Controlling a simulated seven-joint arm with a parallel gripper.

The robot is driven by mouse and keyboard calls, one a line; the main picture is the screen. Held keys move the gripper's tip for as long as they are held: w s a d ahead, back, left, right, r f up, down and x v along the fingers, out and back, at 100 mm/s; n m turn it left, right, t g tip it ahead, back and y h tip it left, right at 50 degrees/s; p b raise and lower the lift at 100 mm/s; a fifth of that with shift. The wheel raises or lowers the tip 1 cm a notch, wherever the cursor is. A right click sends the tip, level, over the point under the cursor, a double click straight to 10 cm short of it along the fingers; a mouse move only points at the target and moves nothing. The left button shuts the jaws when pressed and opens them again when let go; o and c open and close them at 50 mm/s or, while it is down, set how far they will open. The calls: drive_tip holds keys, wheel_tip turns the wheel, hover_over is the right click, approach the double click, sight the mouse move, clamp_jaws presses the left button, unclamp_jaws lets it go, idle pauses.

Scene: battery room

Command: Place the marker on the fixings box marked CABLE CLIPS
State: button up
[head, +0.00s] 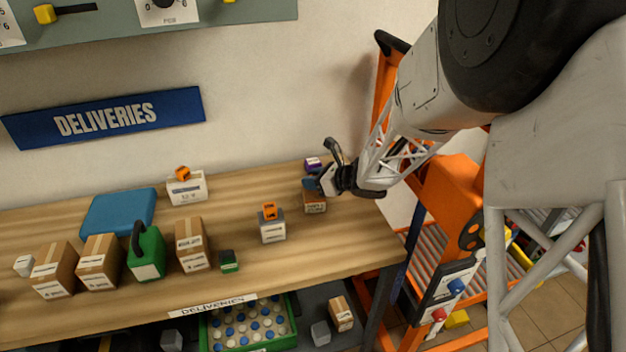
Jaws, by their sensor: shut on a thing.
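My gripper (312,183) is at the right part of the bench, reaching in from the right. It is shut on a small blue thing, which I take to be the marker (309,184). The marker is partly hidden by the fingers. It is right over a small brown box with a white label (315,204); I cannot tell whether they touch. Two other small boxes stand on the bench: a pale one (187,191) at the back and a grey one (273,231) nearer the front. Each bears an orange block. The labels are too small to read, so I cannot tell which says CABLE CLIPS.
A purple block (313,164) is just behind my gripper. Brown cartons (192,245), a green can (147,252) and a blue flat case (118,212) fill the bench's left. An orange ladder-like frame (452,200) stands at the right. Bare wood lies between the small boxes.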

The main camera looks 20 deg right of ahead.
drive_tip(key=shift+f, duration=0.25)
drive_tip(key=o, duration=0.9)
drive_tip(key=shift+r, duration=0.15)
drive_tip(key=v, duration=0.7)
drive_tip(key=shift+s+d, duration=0.15)
drive_tip(key=shift+r, duration=0.25)
idle(0.4)
